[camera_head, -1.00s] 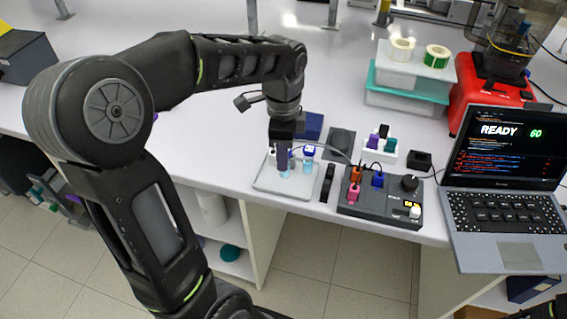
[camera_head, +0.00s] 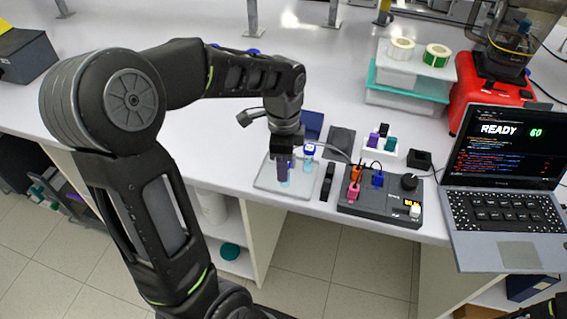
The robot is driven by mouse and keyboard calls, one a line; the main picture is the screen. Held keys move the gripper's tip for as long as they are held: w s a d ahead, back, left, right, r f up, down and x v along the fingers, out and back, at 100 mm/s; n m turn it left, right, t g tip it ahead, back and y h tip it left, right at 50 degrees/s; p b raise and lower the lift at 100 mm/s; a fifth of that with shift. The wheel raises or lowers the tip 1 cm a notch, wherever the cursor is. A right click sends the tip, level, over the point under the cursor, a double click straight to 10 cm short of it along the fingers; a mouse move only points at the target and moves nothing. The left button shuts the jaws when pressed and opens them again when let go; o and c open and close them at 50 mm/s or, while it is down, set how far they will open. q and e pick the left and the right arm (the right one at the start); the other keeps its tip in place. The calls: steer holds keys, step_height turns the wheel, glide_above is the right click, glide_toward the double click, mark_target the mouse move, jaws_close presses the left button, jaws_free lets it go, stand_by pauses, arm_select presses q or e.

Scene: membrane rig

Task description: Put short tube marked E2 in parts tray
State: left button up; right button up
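My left gripper (camera_head: 283,168) points straight down over a shallow pale grey tray (camera_head: 286,193), its dark fingers low over it. Light blue shows at the fingertips, but I cannot tell whether the fingers are around a tube or in front of it. A clear tube with a blue-and-white cap (camera_head: 309,150) stands upright just right of the fingers. No E2 marking is readable, and I cannot tell which tube is E2.
A dark control box (camera_head: 380,212) with coloured plugs stands right of the tray, with a black part (camera_head: 327,183) between them. A white holder (camera_head: 388,154) with small coloured pieces and a laptop (camera_head: 508,190) are further right. The bench left of the gripper is clear.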

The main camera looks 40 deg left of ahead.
arm_select(q)
steer(key=shift+o, duration=1.4)
steer(key=shift+r, duration=0.25)
step_height(320, 180, up, 12)
steer(key=shift+b, duration=0.3)
